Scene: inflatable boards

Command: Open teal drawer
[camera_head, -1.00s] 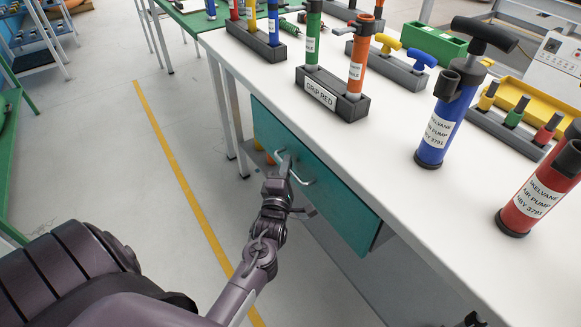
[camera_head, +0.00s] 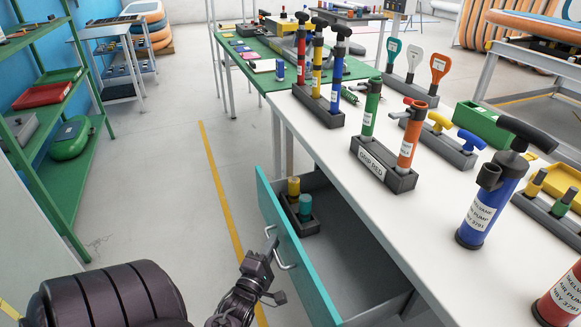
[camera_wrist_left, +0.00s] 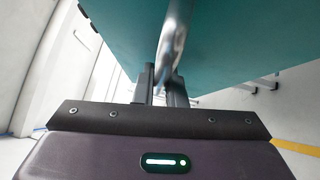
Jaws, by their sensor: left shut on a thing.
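The teal drawer (camera_head: 294,244) under the white table is pulled well out. Its inside shows, with a dark holder (camera_head: 303,220) bearing a yellow and a teal piece at the far end. A metal bar handle (camera_head: 286,262) sits on its front. My left gripper (camera_head: 271,250) is at this handle. In the left wrist view the two fingers (camera_wrist_left: 161,85) are closed around the handle bar (camera_wrist_left: 172,45), below the teal front (camera_wrist_left: 232,35). My right gripper does not show.
The white table (camera_head: 335,148) stands above the drawer, with pumps and a GRIP RED holder (camera_head: 383,165) on it. Green shelves (camera_head: 52,150) stand at the left. The floor (camera_head: 165,190) between, with a yellow line, is clear.

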